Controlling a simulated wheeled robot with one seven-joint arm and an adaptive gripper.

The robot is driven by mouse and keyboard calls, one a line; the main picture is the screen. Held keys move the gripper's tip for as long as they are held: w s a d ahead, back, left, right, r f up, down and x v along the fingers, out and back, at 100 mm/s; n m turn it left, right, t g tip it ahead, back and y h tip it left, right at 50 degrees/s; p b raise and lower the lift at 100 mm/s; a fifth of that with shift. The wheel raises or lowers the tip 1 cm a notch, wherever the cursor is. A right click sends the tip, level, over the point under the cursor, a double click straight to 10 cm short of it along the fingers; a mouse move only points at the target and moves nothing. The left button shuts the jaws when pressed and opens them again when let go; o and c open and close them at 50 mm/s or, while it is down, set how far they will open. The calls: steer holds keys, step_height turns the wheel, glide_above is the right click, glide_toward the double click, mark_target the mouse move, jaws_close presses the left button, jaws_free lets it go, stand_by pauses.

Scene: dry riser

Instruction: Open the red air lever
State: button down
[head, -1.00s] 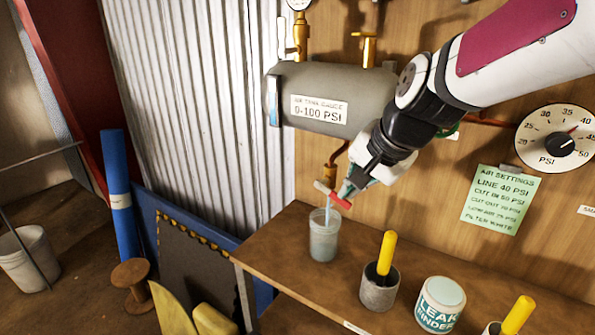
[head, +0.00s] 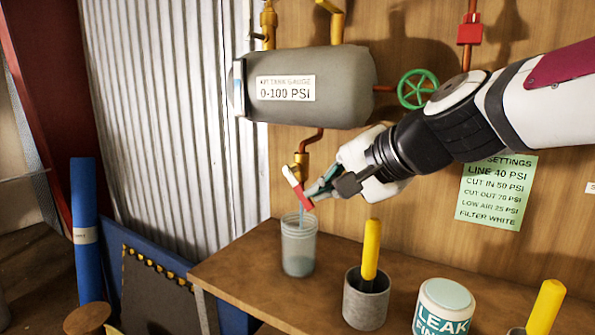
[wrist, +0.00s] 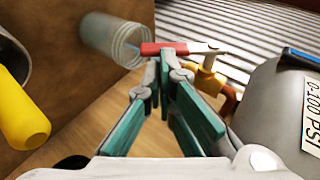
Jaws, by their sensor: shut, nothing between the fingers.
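The red air lever (head: 300,198) has a red grip and a white end, and sits on a brass valve (head: 300,165) under the grey tank. It slants down to the right in the head view. In the wrist view the lever (wrist: 163,48) lies crosswise just beyond my fingertips. My gripper (head: 310,193) is shut and empty, with its green-sided fingers at the lever's right side. The fingertips (wrist: 165,60) look very close to the red grip; I cannot tell whether they touch. A pale blue streak shows below the lever, over a clear jar (head: 298,252).
The grey tank (head: 345,95) hangs above, with a green handwheel (head: 417,89) at its right. On the wooden bench (head: 240,275) stand a grey cup with a yellow handle (head: 371,248) and a Leak Finder tub (head: 443,305). Corrugated metal (head: 165,110) covers the left wall.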

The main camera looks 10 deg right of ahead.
steer(key=shift+w+a+f+b, duration=0.2)
steer(key=shift+f+b, duration=0.3)
steer(key=shift+b, duration=0.15)
steer(key=shift+w+a+f+b, duration=0.25)
steer(key=shift+f+b, duration=0.3)
steer(key=shift+b, duration=0.15)
steer(key=shift+w+a+f+b, duration=0.15)
steer(key=shift+w+f+b, duration=0.05)
steer(key=shift+f+b, duration=0.4)
steer(key=shift+w+a, duration=0.1)
steer(key=shift+a, duration=0.05)
steer(key=shift+r, duration=0.1)
steer(key=v, duration=1.2)
